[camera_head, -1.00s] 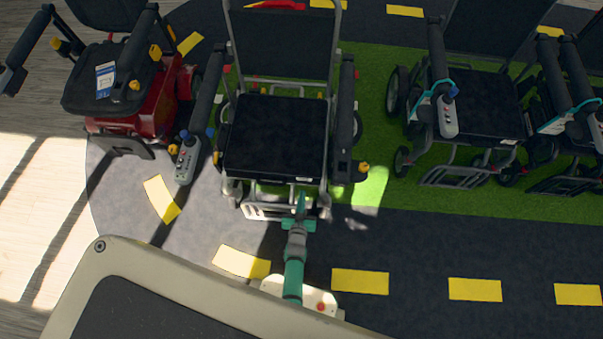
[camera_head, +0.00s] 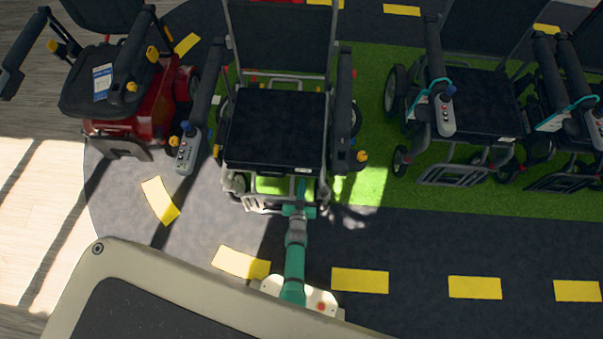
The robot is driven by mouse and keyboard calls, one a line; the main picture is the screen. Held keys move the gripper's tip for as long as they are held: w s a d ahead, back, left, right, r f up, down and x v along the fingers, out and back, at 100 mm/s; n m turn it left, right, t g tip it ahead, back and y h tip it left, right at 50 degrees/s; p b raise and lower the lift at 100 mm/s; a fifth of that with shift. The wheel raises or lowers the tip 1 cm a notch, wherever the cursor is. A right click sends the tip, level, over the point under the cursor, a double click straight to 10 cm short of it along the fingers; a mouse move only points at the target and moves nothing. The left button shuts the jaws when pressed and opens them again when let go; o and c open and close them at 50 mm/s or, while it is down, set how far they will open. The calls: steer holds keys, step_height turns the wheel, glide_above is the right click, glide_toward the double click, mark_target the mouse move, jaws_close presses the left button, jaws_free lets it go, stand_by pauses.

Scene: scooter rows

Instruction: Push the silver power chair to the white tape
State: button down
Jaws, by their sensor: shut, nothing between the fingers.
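The silver power chair (camera_head: 273,130) stands in the middle of the view. It has a black seat and backrest, a silver tube frame, black armrests and a grey control box (camera_head: 187,150) on the left. Its front and footrest (camera_head: 263,203) face me. My gripper (camera_head: 301,189) is shut and empty. It reaches in at the right half of the chair's front, below the seat edge; whether the fingertips touch the frame I cannot tell. I cannot make out the white tape in this view.
A red scooter (camera_head: 133,105) stands close on the left. More power chairs (camera_head: 470,105) stand on the green strip (camera_head: 395,195) to the right. Yellow dashes (camera_head: 360,281) mark the dark floor. The dark floor at lower right is clear.

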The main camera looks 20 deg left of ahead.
steer(key=shift+w+a, duration=0.15)
steer(key=shift+w, duration=0.45)
steer(key=shift+w+a, duration=0.35)
steer(key=shift+w, duration=1.05)
steer(key=shift+w+a, duration=0.35)
steer(key=shift+w, duration=1.1)
steer(key=shift+w+a, duration=0.35)
steer(key=shift+w, duration=1.15)
